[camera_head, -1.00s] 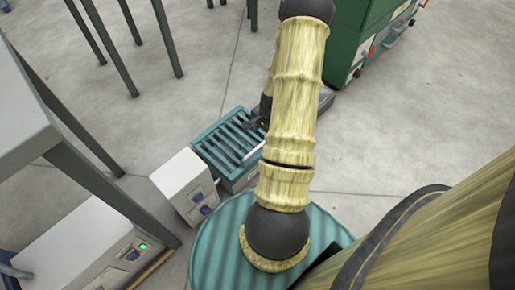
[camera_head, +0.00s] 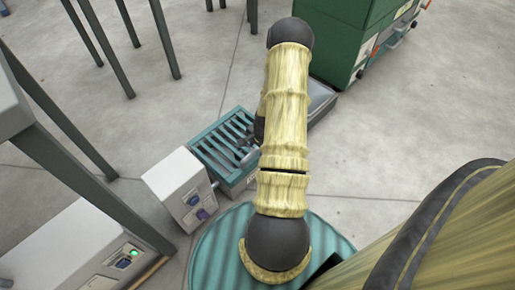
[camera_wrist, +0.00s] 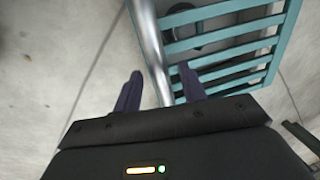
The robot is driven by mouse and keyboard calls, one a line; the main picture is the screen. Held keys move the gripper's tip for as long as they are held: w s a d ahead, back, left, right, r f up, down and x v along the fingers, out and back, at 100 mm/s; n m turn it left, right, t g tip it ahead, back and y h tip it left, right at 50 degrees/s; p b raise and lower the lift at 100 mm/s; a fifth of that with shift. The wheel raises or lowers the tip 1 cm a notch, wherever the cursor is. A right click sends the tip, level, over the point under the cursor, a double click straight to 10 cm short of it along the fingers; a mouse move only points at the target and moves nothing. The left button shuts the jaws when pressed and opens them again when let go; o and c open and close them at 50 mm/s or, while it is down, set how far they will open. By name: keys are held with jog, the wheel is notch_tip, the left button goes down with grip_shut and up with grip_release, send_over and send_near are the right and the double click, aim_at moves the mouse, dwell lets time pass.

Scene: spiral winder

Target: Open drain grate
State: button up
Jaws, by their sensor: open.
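The teal drain grate (camera_head: 222,135), with parallel slats, lies on top of a low teal box on the floor, left of my arm in the head view. In the wrist view the grate (camera_wrist: 225,45) fills the upper right, and dark space shows between its slats. A silver bar handle (camera_wrist: 149,35) runs along its left side. My gripper (camera_wrist: 160,78) is open, one dark finger on each side of the bar. I cannot tell if either finger touches it. In the head view my gripper (camera_head: 245,148) is at the grate's right side, partly hidden by my arm.
A white box (camera_head: 180,187) with sockets stands close left of the grate. A grey table (camera_head: 60,150) is at the left, with a white unit (camera_head: 85,250) beneath it. A green cabinet (camera_head: 345,35) stands at the back right.

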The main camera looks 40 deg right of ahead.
grip_shut()
jog(key=shift+r, duration=0.2)
